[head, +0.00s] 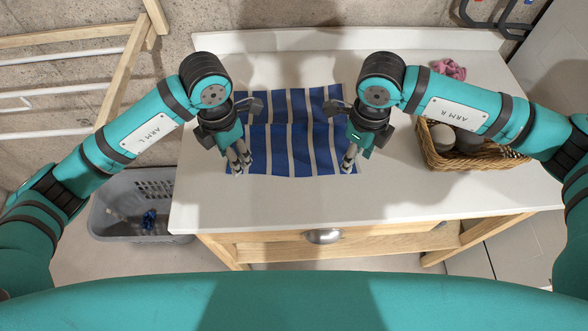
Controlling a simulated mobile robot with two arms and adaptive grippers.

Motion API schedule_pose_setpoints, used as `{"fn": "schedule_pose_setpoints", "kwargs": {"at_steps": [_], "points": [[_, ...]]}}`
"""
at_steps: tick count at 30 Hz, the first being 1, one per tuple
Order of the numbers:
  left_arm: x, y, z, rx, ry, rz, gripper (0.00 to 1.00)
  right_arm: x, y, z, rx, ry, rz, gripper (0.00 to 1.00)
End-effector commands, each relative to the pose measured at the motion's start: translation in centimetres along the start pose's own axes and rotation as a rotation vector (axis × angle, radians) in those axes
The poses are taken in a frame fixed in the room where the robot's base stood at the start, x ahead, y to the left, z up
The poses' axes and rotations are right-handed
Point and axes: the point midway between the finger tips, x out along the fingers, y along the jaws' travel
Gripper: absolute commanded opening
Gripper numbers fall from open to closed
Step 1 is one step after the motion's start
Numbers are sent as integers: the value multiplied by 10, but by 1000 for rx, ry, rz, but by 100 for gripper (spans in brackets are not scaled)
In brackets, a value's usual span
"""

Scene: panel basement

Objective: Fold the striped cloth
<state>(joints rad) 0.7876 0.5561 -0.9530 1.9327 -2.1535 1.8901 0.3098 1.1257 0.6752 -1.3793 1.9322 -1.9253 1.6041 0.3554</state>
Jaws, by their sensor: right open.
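The blue cloth with white stripes (290,140) lies spread out and mostly flat on the white tabletop, with small wrinkles. My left gripper (240,160) is over the cloth's near left corner, fingers pointing down and a little apart. My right gripper (349,158) is open over the near right corner. Both look empty, and whether the fingertips touch the cloth is unclear. The arms hide parts of the cloth's left and right edges.
A wicker basket (440,157) with jars stands at the right of the white tabletop (400,205). A pink crumpled cloth (448,69) lies at the back right. A grey laundry basket (120,222) and a wooden drying rack (128,70) are at the left. The tabletop's front is clear.

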Motion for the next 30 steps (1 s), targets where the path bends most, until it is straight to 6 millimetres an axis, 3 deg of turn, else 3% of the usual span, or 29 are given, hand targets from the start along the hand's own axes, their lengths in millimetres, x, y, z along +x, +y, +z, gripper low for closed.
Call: {"fn": "schedule_pose_setpoints", "kwargs": {"at_steps": [6, 19, 30], "points": [[17, 0, 0, 0, -1, -1, 44, 17, 0, 0, -1, 0, 0, 44], [21, 0, 0, 1, -2, 0, 44, 21, 0, 0, -1, -1, 0, 44], [21, 0, 0, 1, -1, -1, 20, 21, 0, 0, -1, 0, 1, 20]]}}
